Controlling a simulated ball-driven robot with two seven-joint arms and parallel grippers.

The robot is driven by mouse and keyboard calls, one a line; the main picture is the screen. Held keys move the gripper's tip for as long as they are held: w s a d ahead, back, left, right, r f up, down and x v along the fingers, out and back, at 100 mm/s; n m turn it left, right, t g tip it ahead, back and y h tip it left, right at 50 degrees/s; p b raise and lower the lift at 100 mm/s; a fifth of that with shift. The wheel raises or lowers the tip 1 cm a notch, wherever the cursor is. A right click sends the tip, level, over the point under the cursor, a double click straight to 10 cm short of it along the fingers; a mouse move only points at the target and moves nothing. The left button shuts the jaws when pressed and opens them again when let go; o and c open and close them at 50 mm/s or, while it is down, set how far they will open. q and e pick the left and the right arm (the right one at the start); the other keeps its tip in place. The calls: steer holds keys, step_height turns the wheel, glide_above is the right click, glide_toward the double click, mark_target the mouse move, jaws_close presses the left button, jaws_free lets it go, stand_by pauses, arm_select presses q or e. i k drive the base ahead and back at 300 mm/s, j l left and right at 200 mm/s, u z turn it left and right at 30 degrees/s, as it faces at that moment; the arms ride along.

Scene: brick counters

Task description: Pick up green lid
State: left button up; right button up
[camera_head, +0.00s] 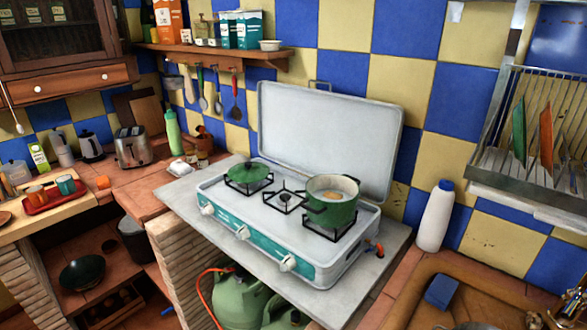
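A green lid (249,172) with a knob on top lies on the left burner of the camping stove (222,218). A green pot (332,207) stands uncovered on the right burner, with something pale inside. The stove's grey cover (328,132) stands open behind the burners. Neither of my grippers shows in the head view.
A white bottle with a blue cap (435,218) stands right of the stove, near the sink (450,300) with a blue sponge (441,292). A dish rack (535,130) hangs at upper right. A toaster (133,148) and green bottle (172,133) stand at left.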

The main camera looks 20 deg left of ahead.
mark_target(248, 171)
steer(key=i+j+z, duration=0.1)
steer(key=j+z, duration=0.4)
steer(key=j, duration=0.25)
steer(key=j+z, duration=0.45)
steer(key=j, duration=0.3)
